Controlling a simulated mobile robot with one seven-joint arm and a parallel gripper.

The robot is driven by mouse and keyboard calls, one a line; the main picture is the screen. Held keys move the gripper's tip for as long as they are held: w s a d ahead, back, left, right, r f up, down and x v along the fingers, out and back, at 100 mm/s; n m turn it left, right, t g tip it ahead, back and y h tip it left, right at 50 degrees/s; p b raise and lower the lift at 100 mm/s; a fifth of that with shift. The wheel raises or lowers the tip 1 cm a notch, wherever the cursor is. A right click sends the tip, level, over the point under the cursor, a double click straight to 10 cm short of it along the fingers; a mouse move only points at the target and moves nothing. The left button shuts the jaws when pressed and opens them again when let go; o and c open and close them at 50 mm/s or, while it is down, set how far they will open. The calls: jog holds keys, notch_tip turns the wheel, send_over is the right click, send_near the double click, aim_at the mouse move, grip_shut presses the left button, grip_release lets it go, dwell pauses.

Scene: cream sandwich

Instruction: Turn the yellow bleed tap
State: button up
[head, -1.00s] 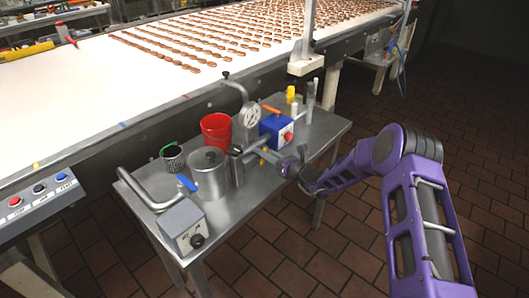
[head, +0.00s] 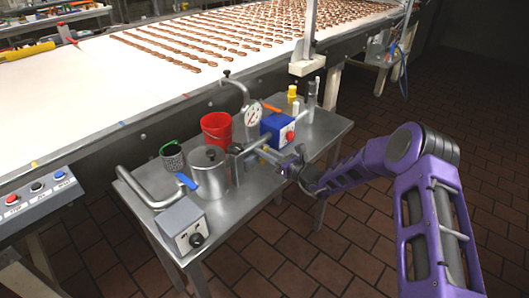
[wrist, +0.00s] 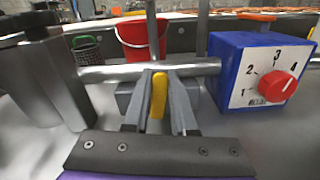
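The yellow bleed tap (wrist: 158,95) is a small upright yellow lever below the horizontal steel pipe (wrist: 190,69) in the wrist view. My gripper (wrist: 159,92) has one grey finger on each side of it, and the fingertips look closed against its sides. The lever's lower end is partly hidden between the fingers. In the head view my gripper (head: 278,166) is low beside the pipe, over the steel table, and only a bit of the tap shows there.
A blue box with a red dial (wrist: 273,86) stands close on the right. A steel cylinder (wrist: 47,80) is close on the left.

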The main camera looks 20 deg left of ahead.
jog(key=shift+o, duration=0.4)
jog(key=v, duration=1.7)
jog(key=shift+d, duration=0.2)
jog(key=shift+s, duration=0.15)
